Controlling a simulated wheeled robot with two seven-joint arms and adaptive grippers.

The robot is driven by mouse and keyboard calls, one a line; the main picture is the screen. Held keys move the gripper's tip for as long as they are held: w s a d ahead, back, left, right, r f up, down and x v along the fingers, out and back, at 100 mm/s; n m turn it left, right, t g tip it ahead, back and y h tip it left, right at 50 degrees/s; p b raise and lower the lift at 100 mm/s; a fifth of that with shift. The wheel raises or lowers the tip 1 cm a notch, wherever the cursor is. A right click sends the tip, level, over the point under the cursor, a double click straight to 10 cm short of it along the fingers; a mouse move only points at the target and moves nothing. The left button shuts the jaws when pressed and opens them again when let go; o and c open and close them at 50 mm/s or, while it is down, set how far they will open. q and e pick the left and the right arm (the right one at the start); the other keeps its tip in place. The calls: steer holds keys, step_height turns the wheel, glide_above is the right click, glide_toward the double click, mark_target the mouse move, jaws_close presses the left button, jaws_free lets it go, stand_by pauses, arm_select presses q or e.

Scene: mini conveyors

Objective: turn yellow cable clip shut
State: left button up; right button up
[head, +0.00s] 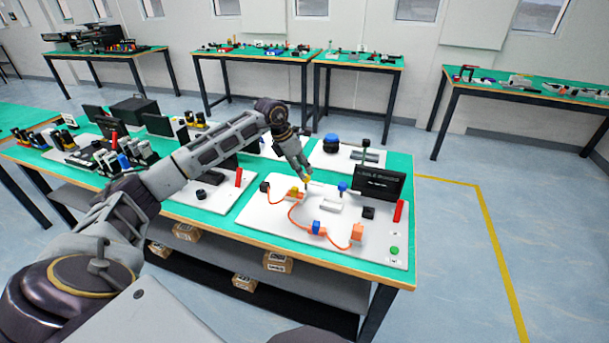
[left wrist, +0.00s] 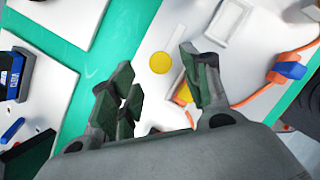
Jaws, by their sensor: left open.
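The yellow cable clip (head: 294,191) sits on the orange cable on the white board, near the board's far left. In the left wrist view its yellow part (left wrist: 183,94) shows beside the right-hand finger, which hides some of it. My left gripper (head: 305,175) points down just above and behind the clip; it also shows in the left wrist view (left wrist: 156,72), open, with nothing held between its fingers. A round yellow knob (left wrist: 160,63) shows between and beyond the fingertips. I cannot tell whether a finger touches the clip. My right gripper is not in view.
A blue clip (head: 317,228) and an orange block (head: 357,232) lie along the same cable. A black display (head: 380,186), a blue knob (head: 342,187) and a red bar (head: 399,211) stand to the right.

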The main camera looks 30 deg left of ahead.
arm_select(q)
steer(key=shift+x, duration=2)
steer(key=shift+f, duration=0.15)
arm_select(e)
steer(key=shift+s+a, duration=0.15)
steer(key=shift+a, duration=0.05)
arm_select(q)
steer(key=c, duration=1)
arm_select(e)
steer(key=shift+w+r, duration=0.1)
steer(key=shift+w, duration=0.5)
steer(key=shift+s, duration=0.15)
